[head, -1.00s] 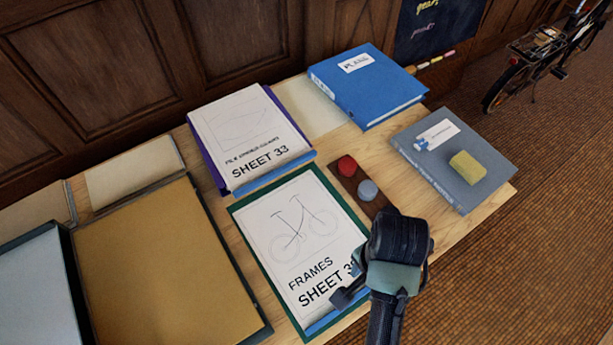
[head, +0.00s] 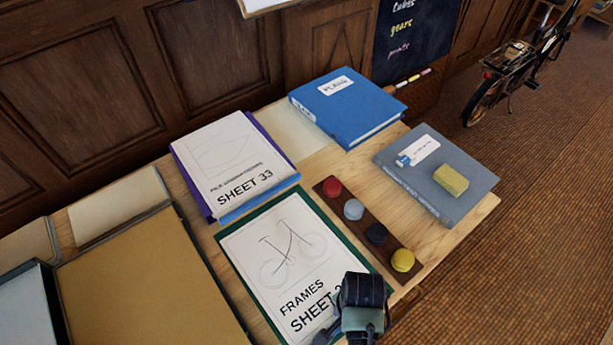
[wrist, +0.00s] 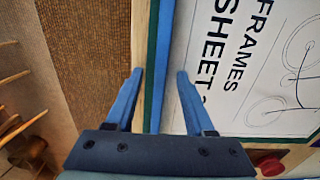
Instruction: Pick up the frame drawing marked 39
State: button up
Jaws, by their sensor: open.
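The frame drawing (head: 262,245) is a white sheet with a bicycle line drawing, reading "FRAMES" and "SHEET 3…"; my gripper hides its last digit. It lies on a green board (head: 228,262) near the table's front edge. My gripper (head: 335,335) is at the drawing's near right corner, open and empty. In the wrist view, the fingers (wrist: 160,75) are apart on either side of a blue strip (wrist: 163,50) and green edge along the drawing (wrist: 262,60). I cannot tell whether they touch it.
Another drawing, "SHEET 33" (head: 228,160), lies behind. A dark strip (head: 354,230) with several coloured round pieces is to the right. A blue binder (head: 350,105) and a grey book (head: 420,180) with a yellow sponge (head: 451,180) lie beyond. A tan board (head: 150,285) is at left.

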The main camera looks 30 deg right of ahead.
grip_shut()
dwell(0.3)
dwell(0.3)
